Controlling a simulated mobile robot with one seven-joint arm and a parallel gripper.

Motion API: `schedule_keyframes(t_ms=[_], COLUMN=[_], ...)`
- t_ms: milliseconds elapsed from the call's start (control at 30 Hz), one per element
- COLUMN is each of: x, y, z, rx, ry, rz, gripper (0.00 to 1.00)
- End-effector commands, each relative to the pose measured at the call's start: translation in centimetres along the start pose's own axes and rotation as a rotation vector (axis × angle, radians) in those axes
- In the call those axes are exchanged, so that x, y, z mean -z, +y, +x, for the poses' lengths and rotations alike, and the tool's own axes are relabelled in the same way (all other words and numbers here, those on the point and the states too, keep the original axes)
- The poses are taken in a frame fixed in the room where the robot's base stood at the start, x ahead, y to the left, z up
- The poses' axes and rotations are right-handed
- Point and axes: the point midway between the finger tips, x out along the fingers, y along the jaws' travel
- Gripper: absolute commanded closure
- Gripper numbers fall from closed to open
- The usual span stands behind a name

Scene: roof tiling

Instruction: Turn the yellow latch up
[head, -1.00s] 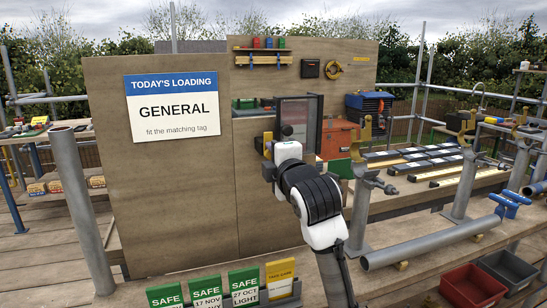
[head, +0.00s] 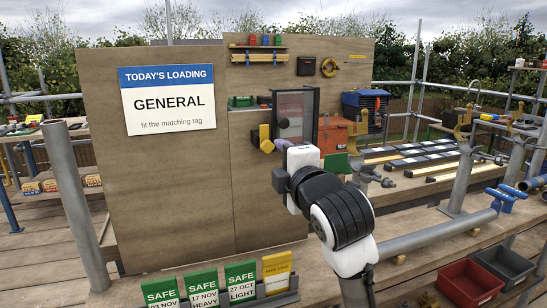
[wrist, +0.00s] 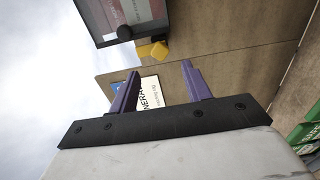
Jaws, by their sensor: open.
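The yellow latch (head: 265,133) is at the lower left edge of a dark-framed glazed door (head: 296,112) on the wooden panel. A dark round knob (head: 284,123) sits just right of it. In the wrist view, the latch (wrist: 152,51) shows beside the dark frame, beyond the fingertips. My gripper (wrist: 160,72) is open, with two purple fingers apart and nothing between them. In the head view, my gripper (head: 279,180) is below and right of the latch, apart from it. The latch is unobstructed in the wrist view.
The loading sign (head: 170,100) reads GENERAL. Green SAFE tags (head: 202,288) and a yellow tag (head: 277,272) stand in a front rack. An orange box (head: 335,136) and a bench with dark tiles (head: 420,160) lie right. A steel pole (head: 72,200) stands left.

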Motion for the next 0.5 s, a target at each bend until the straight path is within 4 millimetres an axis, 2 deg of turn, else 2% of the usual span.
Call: schedule_keyframes(t_ms=[100,200,333,500], x=[0.0,0.0,0.0,0.1], y=[-0.1,-0.1,0.0,0.0], z=[-2.5,-4.0,-5.3,-5.7], rx=[-0.003,-0.002,0.000,0.001], ry=[-0.001,0.000,0.001,0.002], rz=[-0.003,-0.001,-0.002,-0.001], gripper=[0.52,0.52,0.52,0.52])
